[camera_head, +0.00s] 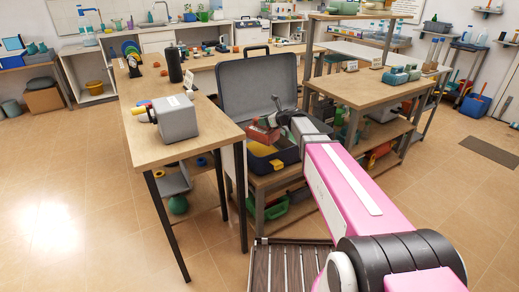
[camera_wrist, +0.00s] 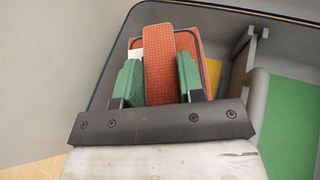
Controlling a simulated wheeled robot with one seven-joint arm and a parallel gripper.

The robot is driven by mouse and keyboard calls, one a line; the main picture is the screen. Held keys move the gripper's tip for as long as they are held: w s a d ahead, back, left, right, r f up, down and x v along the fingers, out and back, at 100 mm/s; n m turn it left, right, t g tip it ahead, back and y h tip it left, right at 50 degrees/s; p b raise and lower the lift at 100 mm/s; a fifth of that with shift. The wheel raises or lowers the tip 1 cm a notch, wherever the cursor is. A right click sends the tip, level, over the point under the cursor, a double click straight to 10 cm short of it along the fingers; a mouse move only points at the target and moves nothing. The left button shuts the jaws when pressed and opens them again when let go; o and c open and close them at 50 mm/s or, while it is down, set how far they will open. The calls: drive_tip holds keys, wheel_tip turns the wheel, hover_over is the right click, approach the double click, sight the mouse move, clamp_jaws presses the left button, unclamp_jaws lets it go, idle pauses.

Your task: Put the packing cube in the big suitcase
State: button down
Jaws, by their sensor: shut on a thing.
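The packing cube is orange-red with a raised fabric strap. In the wrist view the cube (camera_wrist: 210,75) sits between the green finger pads of my gripper (camera_wrist: 160,78), which are shut on its strap. In the head view the cube (camera_head: 263,132) is at the left of my gripper (camera_head: 279,122), over the open suitcase. The big suitcase (camera_head: 258,88) is grey with its lid raised. Its dark shell (camera_wrist: 115,50) surrounds the cube in the wrist view. I cannot tell whether the cube touches the suitcase floor.
A yellow item (camera_head: 262,149) and a green area (camera_wrist: 290,120) lie inside the suitcase, with a grey divider (camera_wrist: 252,75) beside the cube. A wooden table with a grey box (camera_head: 177,118) stands at left. Another wooden table (camera_head: 355,88) stands at right.

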wheel_tip(320, 180, down, 10)
drive_tip(key=shift+r, duration=0.15)
idle(0.4)
drive_tip(key=c, duration=0.7)
unclamp_jaws()
drive_tip(key=shift+c, duration=0.2)
drive_tip(key=shift+s+d+r, duration=0.15)
drive_tip(key=shift+d, duration=0.1)
drive_tip(key=v, duration=1.1)
drive_tip(key=shift+s+d+r, duration=0.1)
drive_tip(key=shift+d, duration=0.1)
